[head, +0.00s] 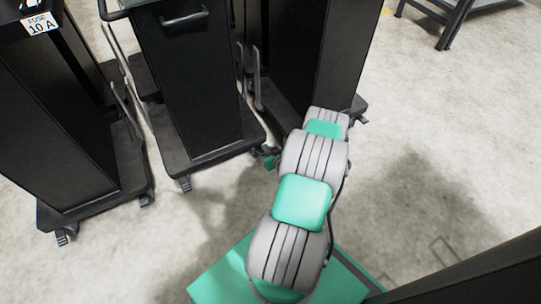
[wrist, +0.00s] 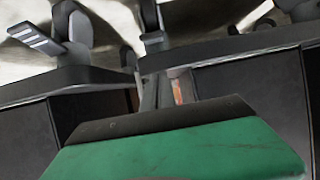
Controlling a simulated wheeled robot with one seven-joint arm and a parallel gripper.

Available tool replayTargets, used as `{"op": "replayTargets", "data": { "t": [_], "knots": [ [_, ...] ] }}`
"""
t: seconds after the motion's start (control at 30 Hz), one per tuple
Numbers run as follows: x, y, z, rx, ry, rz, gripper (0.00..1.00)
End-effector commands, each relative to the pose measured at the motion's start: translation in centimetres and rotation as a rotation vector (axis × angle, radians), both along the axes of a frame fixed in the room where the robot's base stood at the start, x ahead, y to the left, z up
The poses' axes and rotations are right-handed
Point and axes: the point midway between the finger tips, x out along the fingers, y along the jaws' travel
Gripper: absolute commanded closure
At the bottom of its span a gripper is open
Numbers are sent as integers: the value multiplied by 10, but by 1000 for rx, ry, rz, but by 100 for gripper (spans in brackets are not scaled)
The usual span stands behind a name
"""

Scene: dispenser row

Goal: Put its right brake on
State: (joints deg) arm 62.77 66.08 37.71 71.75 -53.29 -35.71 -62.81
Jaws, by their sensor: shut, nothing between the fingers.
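Black wheeled dispensers stand in a row in the head view. The middle dispenser (head: 197,90) has a front left caster with a pedal (head: 184,183). Its front right caster is largely hidden around my gripper (head: 268,160), which is low beside that corner. In the wrist view my gripper (wrist: 164,92) shows its fingers together with nothing held, near dark base edges. A caster with a grey ribbed brake pedal (wrist: 38,40) is at the upper left there. Another caster pedal (wrist: 152,38) is above the fingers. I cannot tell whether any pedal is pressed or raised.
The right dispenser (head: 305,60) stands close behind my arm. Gaps between bases are narrow. Open floor (head: 430,140) lies at right, with a table leg (head: 452,25) at the top.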

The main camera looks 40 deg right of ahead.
Motion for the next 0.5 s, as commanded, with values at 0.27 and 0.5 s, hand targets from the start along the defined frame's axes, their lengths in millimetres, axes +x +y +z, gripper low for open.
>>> {"op": "replayTargets", "data": {
  "t": [0.27,0.5],
  "knots": [
    [27,-7,-42,3,1,-2,100],
    [23,-7,-55,0,0,-1,100]
  ]
}}
